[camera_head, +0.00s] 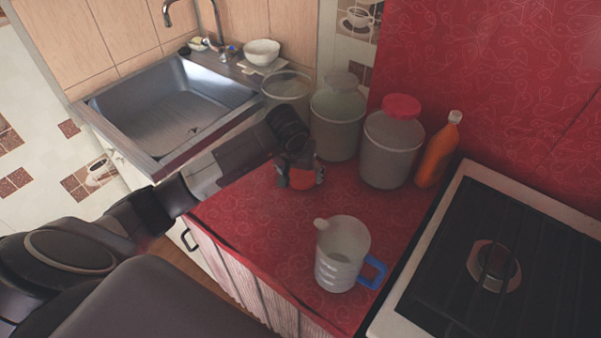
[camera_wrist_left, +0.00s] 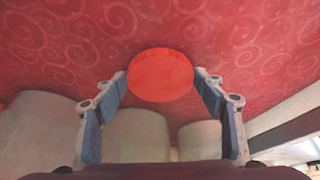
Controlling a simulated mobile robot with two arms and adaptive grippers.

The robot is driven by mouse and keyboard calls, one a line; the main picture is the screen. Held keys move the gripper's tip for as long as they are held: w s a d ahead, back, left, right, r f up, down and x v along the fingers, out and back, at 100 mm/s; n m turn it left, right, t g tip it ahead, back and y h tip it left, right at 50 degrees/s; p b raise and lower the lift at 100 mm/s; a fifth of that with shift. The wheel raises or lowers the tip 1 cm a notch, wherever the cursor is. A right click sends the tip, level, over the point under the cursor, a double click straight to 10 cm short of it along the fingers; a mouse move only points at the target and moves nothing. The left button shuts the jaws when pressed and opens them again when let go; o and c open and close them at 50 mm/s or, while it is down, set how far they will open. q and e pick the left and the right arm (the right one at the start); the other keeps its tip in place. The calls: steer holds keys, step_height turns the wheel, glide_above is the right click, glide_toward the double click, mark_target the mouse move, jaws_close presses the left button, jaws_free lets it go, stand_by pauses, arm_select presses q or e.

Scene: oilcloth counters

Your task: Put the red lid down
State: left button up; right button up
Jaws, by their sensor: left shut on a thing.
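My left gripper (camera_head: 299,180) is shut on a red lid (camera_head: 302,178), a round flat disc. It is over the red counter (camera_head: 240,215), in front of the jars. In the left wrist view the red lid (camera_wrist_left: 160,76) sits between the two fingertips of my left gripper (camera_wrist_left: 161,80), with the patterned red counter (camera_wrist_left: 60,45) behind it. The lid is close to the counter; I cannot tell whether it touches. My right gripper is not in view.
Behind the gripper stand a glass jar (camera_head: 338,125), a jar (camera_head: 388,150) with its own red top (camera_head: 402,106), and an orange bottle (camera_head: 438,155). A measuring jug (camera_head: 340,255) stands in front, the stove (camera_head: 500,270) right, the sink (camera_head: 170,110) left. Counter between gripper and jug is clear.

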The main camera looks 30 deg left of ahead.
arm_select(q)
steer(key=shift+f, duration=0.2)
steer(key=o, duration=0.8)
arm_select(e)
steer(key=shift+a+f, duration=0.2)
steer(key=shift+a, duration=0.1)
arm_select(q)
steer(key=shift+r, duration=0.25)
steer(key=v, duration=1.2)
steer(key=shift+r, duration=0.2)
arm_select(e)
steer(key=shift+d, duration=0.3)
